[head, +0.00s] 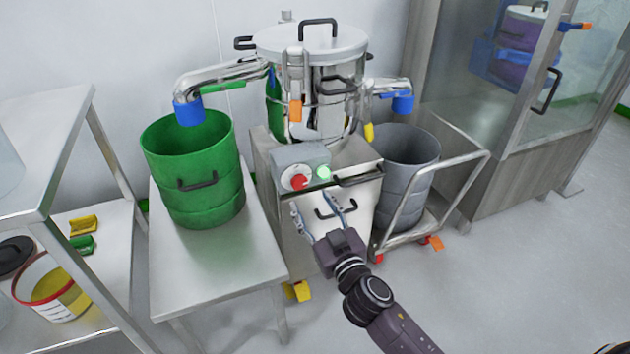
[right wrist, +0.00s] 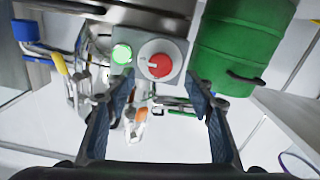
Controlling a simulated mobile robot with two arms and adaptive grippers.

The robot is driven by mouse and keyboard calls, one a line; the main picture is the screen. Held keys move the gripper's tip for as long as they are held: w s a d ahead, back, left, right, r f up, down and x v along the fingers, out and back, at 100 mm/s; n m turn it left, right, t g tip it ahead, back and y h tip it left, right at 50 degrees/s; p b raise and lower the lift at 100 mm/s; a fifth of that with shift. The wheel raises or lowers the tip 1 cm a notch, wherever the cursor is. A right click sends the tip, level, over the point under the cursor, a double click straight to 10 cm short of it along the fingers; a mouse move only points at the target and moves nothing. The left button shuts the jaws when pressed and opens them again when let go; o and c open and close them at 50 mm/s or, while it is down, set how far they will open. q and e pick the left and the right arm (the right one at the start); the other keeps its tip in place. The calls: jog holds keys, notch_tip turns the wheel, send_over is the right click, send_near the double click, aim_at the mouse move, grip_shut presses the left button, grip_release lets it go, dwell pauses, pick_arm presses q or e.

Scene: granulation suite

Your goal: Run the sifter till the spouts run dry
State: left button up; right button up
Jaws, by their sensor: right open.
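The steel sifter (head: 325,95) stands on a cabinet, its lid on. Its control box (head: 296,158) has a red knob (head: 299,181) and a lit green button (head: 323,173). The left spout's blue end (head: 188,112) hangs over the green drum (head: 195,190). The right spout's blue end (head: 402,104) hangs over the grey drum (head: 405,165). No flowing material is visible at either spout. My right gripper (head: 318,206) is open and empty, just in front of the box. In the right wrist view, the red knob (right wrist: 160,65) lies between and beyond the fingers, apart from them. My left gripper is out of view.
The green drum stands on a steel table (head: 215,265); the grey drum is on a wheeled trolley (head: 455,190). A shelf rack (head: 50,150) at left holds tubs and small clips. A glass-fronted cabinet (head: 480,130) stands at right. The floor at right is clear.

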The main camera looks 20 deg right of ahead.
aim_at(301, 185)
jog(key=w, duration=0.7)
jog(key=shift+w+a+b, duration=0.15)
jog(key=shift+w+b, duration=0.05)
jog(key=shift+b, duration=0.1)
jog(key=c, duration=1.2)
